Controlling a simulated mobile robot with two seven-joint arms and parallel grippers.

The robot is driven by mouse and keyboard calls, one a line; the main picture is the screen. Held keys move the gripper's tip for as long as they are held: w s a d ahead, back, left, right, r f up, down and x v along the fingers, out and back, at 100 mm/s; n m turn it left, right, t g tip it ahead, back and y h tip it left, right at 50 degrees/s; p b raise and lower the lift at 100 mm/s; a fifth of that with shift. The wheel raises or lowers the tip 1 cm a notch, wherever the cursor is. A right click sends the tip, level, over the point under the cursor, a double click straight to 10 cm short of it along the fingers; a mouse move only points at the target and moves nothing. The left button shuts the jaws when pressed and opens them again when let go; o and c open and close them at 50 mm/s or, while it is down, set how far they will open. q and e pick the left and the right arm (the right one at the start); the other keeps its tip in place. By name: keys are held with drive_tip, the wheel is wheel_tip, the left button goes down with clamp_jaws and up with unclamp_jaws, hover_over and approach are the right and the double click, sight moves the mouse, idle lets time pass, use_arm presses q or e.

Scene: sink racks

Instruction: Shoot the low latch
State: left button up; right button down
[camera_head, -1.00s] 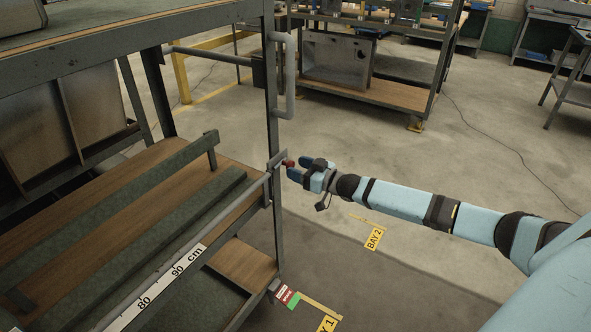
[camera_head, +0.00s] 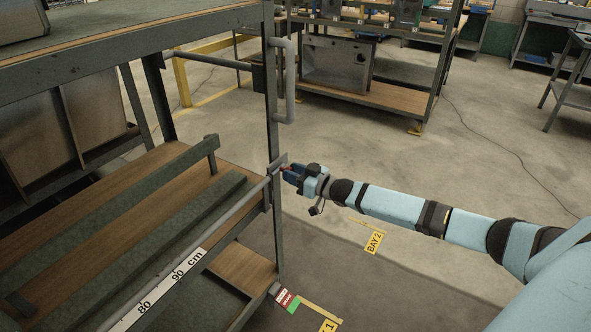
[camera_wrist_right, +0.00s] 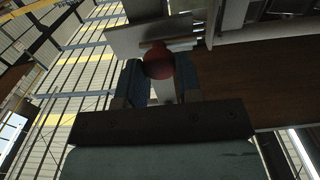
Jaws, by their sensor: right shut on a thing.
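The low latch (camera_head: 276,164) is a grey metal piece on the rack's front right post, at the end of a long rail, with a small red knob (camera_head: 286,168). In the right wrist view the red knob (camera_wrist_right: 158,63) sits between the two blue fingers. My right gripper (camera_head: 288,172) reaches in from the right and is shut on the knob, with its fingers largely covering it in the head view. A grey plate (camera_wrist_right: 140,40) lies just beyond the knob in the wrist view. My left gripper is not in view.
The rack's wooden shelf (camera_head: 235,188) holds green-grey bars, and a ruler strip (camera_head: 160,290) runs along its front edge. A grey vertical handle (camera_head: 290,80) stands above the latch. Open concrete floor lies to the right, with a yellow BAY 2 sign (camera_head: 373,243).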

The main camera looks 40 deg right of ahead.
sight(271, 172)
drive_tip(key=a, duration=0.1)
drive_tip(key=s+a+p, duration=0.1)
drive_tip(key=shift+a, duration=0.35)
drive_tip(key=shift+f, duration=0.1)
drive_tip(key=c, duration=0.8)
unclamp_jaws()
drive_tip(key=shift+s, duration=0.1)
use_arm(q)
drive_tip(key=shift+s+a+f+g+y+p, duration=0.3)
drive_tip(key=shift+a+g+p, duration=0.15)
drive_tip(key=shift+p, duration=0.8)
use_arm(e)
drive_tip(key=v, duration=1.3)
drive_tip(key=shift+s+d, duration=0.2)
drive_tip(key=shift+s, duration=0.15)
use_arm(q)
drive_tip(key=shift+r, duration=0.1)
